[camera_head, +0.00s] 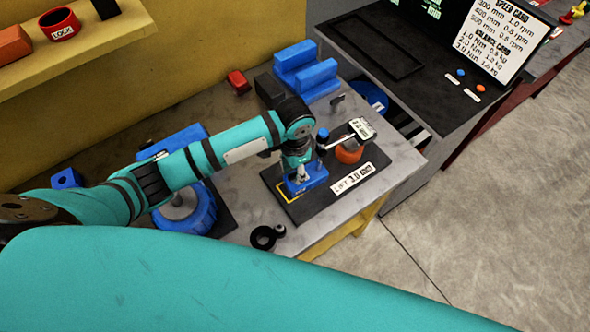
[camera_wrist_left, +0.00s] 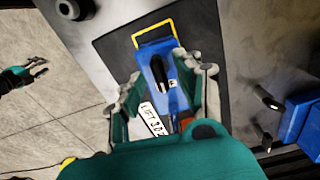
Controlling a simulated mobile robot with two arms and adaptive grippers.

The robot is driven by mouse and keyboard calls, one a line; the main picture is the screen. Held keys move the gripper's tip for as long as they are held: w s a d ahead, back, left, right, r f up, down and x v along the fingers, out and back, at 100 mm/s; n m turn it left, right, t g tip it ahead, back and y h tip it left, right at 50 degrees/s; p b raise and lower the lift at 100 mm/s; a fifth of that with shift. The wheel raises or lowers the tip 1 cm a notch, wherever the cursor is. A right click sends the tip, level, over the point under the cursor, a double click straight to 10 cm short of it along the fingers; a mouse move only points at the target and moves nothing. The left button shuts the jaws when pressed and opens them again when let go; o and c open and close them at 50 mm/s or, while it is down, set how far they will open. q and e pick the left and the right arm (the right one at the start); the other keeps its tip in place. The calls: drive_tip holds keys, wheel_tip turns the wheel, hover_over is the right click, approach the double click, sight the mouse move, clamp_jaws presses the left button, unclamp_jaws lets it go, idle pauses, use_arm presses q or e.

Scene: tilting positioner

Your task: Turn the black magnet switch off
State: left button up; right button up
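The blue magnet block (camera_head: 308,183) stands on a black mat beside a yellow outline, under my left gripper. In the left wrist view the block (camera_wrist_left: 148,50) carries the black switch (camera_wrist_left: 159,72), a short dark lever, with a small white label beside it. My left gripper (camera_wrist_left: 164,66) is open, its two fingers on either side of the block and switch; contact cannot be told. In the head view the left gripper (camera_head: 302,170) points down and hides most of the switch. My right gripper (camera_wrist_left: 38,68) shows small over the floor, its fingers apart.
A white LIFT label (camera_head: 353,178) lies on the mat. An orange round object (camera_head: 349,153) and a small display (camera_head: 362,129) stand just right of the gripper. Blue fixtures (camera_head: 304,70) stand behind. A black ring (camera_head: 263,237) lies near the front edge. A yellow shelf is upper left.

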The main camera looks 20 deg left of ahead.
sight(295, 173)
use_arm(q)
wheel_tip(295, 173, up, 11)
drive_tip(key=shift+r, duration=0.2)
idle(0.6)
